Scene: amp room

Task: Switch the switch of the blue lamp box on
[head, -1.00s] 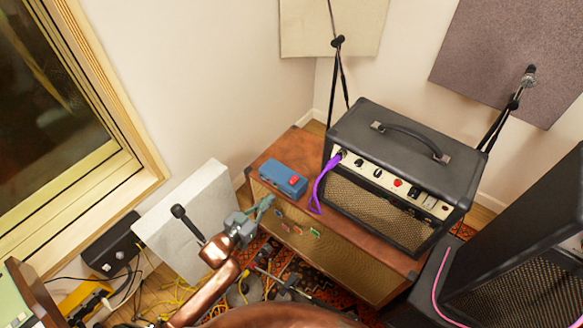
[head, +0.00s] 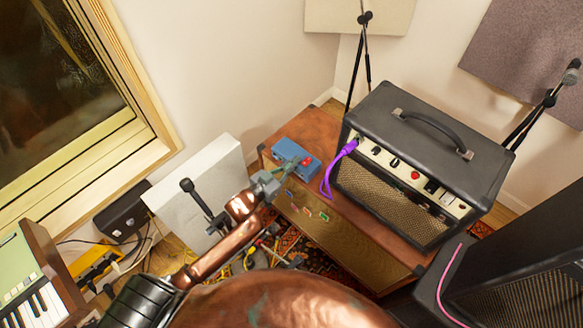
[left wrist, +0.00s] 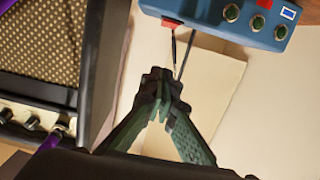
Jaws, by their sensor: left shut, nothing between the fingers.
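The blue lamp box (head: 287,150) lies on the brown cabinet's top, left of the black amplifier. It has a red part (head: 307,161) at its right end in the head view. In the left wrist view the box (left wrist: 205,10) fills the top right, with dark green round parts along its face and a red piece (left wrist: 171,23) at its lower left edge. My left gripper (head: 291,167) is shut and empty, its tips close to the box's near side by the red part. In the left wrist view its fingertips (left wrist: 161,80) sit below the red piece; contact cannot be told.
The black amplifier (head: 425,125) with a purple cable (head: 328,176) stands right of the box on the brown cabinet (head: 345,235). A white panel (head: 200,190) leans at the left. Microphone stands rise behind. A keyboard (head: 40,300) is at the lower left.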

